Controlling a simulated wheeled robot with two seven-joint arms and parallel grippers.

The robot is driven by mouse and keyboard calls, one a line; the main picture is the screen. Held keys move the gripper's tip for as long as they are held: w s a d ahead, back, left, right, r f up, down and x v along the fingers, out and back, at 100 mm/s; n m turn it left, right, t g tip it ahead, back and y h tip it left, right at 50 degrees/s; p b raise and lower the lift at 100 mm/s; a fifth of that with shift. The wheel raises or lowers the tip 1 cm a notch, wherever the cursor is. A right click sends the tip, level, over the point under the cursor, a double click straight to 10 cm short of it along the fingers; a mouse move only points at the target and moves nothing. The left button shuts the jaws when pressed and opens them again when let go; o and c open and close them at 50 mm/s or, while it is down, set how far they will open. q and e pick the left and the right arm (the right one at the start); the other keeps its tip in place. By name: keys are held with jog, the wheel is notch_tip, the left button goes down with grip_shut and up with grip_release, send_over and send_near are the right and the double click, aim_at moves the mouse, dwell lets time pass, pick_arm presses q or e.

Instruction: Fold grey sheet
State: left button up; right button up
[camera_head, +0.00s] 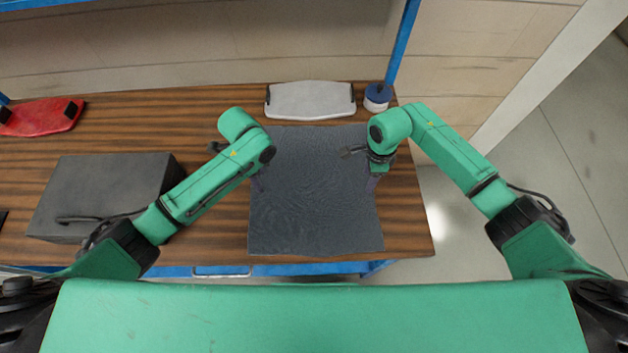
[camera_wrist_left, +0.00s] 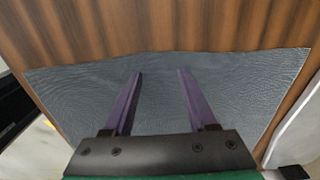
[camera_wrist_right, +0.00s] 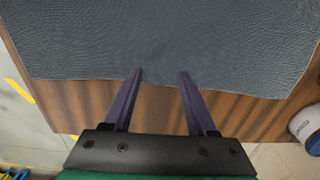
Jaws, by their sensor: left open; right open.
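The grey sheet (camera_head: 315,200) lies spread nearly flat on the brown wooden table, with slight waves along its edges. My left gripper (camera_head: 258,184) is at the sheet's left edge, pointing down. In the left wrist view its open purple fingers (camera_wrist_left: 160,73) are over the sheet (camera_wrist_left: 240,90), just inside that edge. My right gripper (camera_head: 373,183) is at the right edge. In the right wrist view its open fingers (camera_wrist_right: 160,72) have their tips at the sheet's edge (camera_wrist_right: 80,50). Both grippers hold nothing. Whether the tips touch the sheet is unclear.
A pale grey panel (camera_head: 310,100) lies behind the sheet, beside a blue and white round container (camera_head: 377,98). A dark grey box (camera_head: 110,190) stands at left, a red item (camera_head: 42,117) at far left. The table (camera_head: 411,215) ends shortly right of the sheet.

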pick_arm(q)
jog(key=shift+s+f, duration=0.15)
pick_arm(e)
jog(key=shift+s+f, duration=0.15)
pick_arm(q)
grip_shut()
pick_arm(e)
grip_shut()
